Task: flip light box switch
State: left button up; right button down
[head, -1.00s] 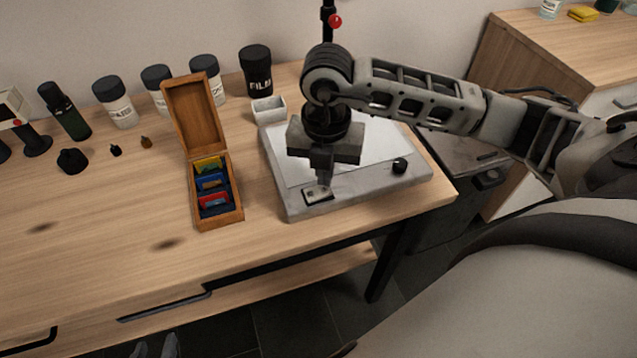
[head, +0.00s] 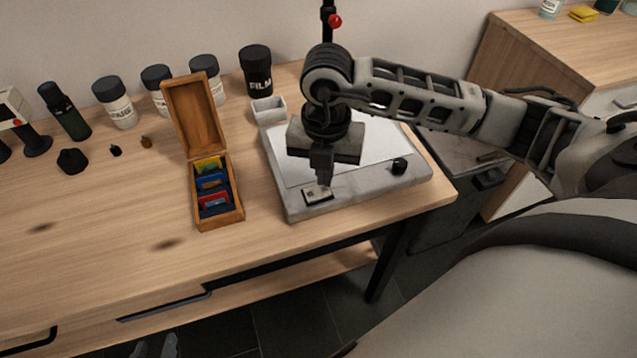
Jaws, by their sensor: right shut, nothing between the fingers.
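The light box (head: 365,198) is a flat grey box with a pale top panel, at the right end of the wooden table. A black knob (head: 399,166) sits at the box's right side. My right gripper (head: 322,181) points down just above the switch, shut and empty. Its fingertips are at or very near the far edge of the switch; I cannot tell if they touch.
An open wooden box (head: 233,214) with coloured cards stands left of the light box. A small grey tray (head: 268,110) and a black film canister (head: 256,72) are behind. Bottles line the table's back. The table's front left (head: 100,230) is clear.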

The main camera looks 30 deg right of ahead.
aim_at(324, 189)
jog(key=shift+f+b, duration=0.85)
jog(key=shift+f, duration=0.15)
dwell(0.3)
jog(key=shift+r, duration=0.15)
jog(key=shift+r+p, duration=2.7)
jog(key=shift+r, duration=0.75)
